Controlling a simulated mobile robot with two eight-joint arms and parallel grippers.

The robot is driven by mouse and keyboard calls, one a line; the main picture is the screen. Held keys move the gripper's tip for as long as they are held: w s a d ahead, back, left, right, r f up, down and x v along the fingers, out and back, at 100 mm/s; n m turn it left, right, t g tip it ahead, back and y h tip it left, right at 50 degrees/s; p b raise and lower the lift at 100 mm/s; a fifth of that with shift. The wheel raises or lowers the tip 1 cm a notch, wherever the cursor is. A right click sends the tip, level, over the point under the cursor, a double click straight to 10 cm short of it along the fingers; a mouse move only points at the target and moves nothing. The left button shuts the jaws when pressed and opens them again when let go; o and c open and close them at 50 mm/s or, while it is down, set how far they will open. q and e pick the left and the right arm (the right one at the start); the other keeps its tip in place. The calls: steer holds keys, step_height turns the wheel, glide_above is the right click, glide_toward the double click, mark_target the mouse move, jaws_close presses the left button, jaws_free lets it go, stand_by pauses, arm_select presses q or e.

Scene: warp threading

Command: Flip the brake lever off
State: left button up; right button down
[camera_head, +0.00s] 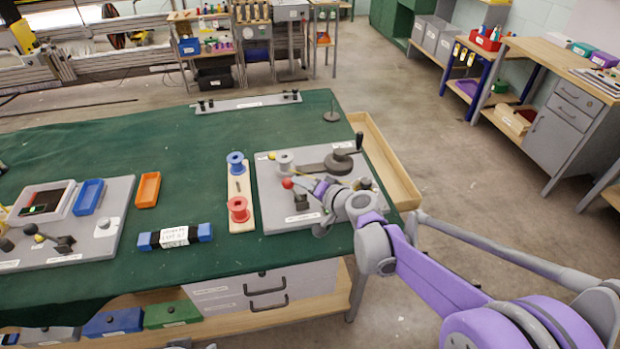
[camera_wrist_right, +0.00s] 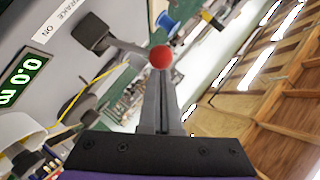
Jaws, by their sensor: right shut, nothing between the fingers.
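The brake lever is a grey rod with a red ball knob (camera_head: 287,183) on the grey winder board (camera_head: 272,218) at the table's right. In the right wrist view the red ball (camera_wrist_right: 161,57) stands just beyond my fingertips, and its rod runs left to a dark pivot block (camera_wrist_right: 88,32) beside a label reading "BRAKE ON". My right gripper (camera_head: 298,181) is shut and empty, with its tips right at the ball. I cannot tell whether they touch it. In the wrist view the closed fingers (camera_wrist_right: 161,85) point at the ball. My left gripper is out of view.
A dark crank (camera_head: 335,163) and a grey spool (camera_head: 284,162) sit behind the lever on the same board. A wooden strip with a blue spool (camera_head: 236,163) and a red spool (camera_head: 239,209) stands left. A wooden tray (camera_head: 392,168) lies along the right edge.

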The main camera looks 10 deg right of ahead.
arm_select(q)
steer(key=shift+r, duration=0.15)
arm_select(e)
steer(key=shift+a+f, duration=0.1)
steer(key=shift+a, duration=0.65)
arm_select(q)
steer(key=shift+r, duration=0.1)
